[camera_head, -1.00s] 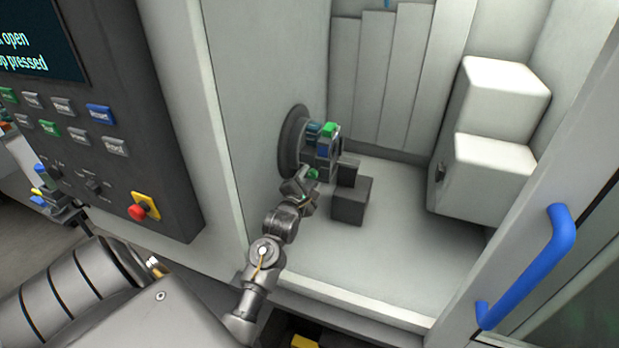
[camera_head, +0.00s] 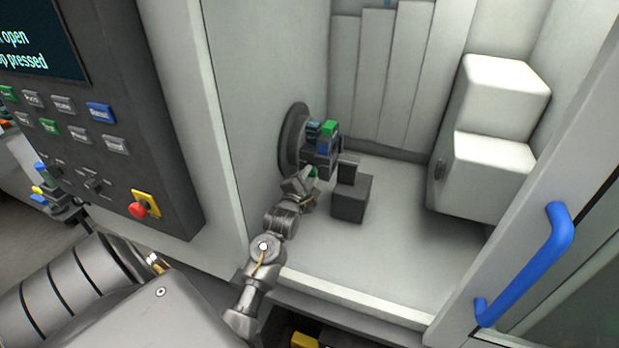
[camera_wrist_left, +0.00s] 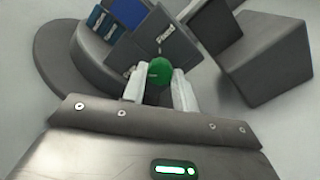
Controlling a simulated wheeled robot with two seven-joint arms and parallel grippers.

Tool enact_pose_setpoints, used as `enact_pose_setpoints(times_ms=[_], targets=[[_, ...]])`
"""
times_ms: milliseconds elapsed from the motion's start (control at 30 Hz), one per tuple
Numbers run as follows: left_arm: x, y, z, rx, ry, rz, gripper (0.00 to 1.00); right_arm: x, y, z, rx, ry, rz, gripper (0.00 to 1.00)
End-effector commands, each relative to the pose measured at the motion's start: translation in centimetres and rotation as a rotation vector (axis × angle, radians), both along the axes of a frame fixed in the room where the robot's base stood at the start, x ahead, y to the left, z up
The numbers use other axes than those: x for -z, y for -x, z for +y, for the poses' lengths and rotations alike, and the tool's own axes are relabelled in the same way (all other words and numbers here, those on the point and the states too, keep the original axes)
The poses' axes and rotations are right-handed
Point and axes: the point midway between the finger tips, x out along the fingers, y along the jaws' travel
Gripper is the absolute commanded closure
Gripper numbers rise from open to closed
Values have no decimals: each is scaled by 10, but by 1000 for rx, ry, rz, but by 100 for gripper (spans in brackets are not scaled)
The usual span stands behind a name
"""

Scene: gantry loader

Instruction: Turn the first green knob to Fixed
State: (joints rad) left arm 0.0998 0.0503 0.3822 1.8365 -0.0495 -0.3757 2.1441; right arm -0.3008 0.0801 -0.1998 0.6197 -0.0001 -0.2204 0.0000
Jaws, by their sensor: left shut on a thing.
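In the head view the knob (camera_head: 312,173) is mostly hidden by my left gripper (camera_head: 306,184). In the left wrist view, the two pale fingers of my left gripper (camera_wrist_left: 159,90) stand on either side of the knob and are shut on it. The round fixture (camera_head: 290,140) is on the left inner wall of the machine. A second green part (camera_head: 330,128) tops the fixture. My right gripper is not in view.
A dark grey block (camera_head: 350,198) stands on the chamber floor close right of my left gripper. White housings (camera_head: 490,135) are at the right. A blue door handle (camera_head: 535,265) is at lower right. A control panel with a red button (camera_head: 138,210) is at left.

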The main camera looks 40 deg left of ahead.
Motion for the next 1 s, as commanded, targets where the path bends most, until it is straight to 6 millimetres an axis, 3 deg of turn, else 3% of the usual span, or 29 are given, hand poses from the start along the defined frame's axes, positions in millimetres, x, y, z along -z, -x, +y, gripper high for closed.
enact_pose_setpoints(times_ms=[267, 1000], targets=[[-1, 0, 0, 0, -166, 61, 94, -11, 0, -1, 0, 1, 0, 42], [-1, 0, 0, -1, -829, 290, 94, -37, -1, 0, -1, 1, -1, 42]])
